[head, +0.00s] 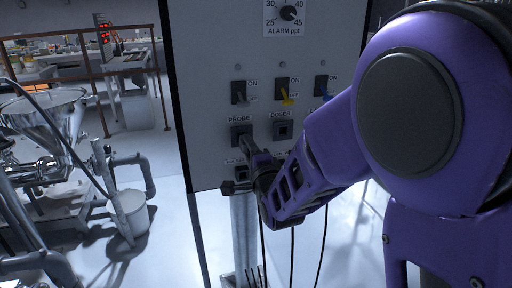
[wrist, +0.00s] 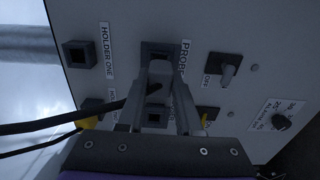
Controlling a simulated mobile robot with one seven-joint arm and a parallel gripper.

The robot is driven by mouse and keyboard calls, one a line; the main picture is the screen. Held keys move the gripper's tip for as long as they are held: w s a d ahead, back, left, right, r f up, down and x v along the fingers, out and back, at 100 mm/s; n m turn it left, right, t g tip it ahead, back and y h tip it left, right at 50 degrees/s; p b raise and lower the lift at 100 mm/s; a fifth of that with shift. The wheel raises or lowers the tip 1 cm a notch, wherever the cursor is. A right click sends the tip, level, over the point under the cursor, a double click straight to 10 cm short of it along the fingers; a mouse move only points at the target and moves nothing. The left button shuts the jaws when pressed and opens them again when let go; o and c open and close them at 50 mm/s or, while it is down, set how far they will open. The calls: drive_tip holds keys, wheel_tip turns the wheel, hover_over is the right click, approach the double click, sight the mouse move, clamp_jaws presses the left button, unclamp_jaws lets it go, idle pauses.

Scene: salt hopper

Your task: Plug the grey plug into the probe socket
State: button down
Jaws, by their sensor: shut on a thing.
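The probe socket (head: 241,130) is a grey square housing under the PROBE label on the panel. It also shows in the wrist view (wrist: 158,47), beyond the fingertips. My gripper (head: 247,146) reaches up to this socket, its fingertips at or very near the housing. In the wrist view my gripper (wrist: 160,72) is shut on the grey plug (wrist: 159,68), which sits mostly hidden between the fingers. A black cable (wrist: 60,122) runs from the left in between the fingers. The fingers hide the plug's front end, so I cannot tell whether it is inside the socket.
The doser socket (head: 283,130) is right of the probe socket. Grey (head: 239,92), yellow (head: 285,96) and blue (head: 326,88) switches sit above. The holder one socket (wrist: 80,54) looks empty; a yellow plug (wrist: 87,122) is in a holder beside it. Cables hang below the panel.

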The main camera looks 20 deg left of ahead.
drive_tip(key=shift+x, duration=1.45)
unclamp_jaws()
idle(0.5)
drive_tip(key=shift+s, duration=0.1)
drive_tip(key=shift+v, duration=2.9)
drive_tip(key=shift+s+d, duration=0.15)
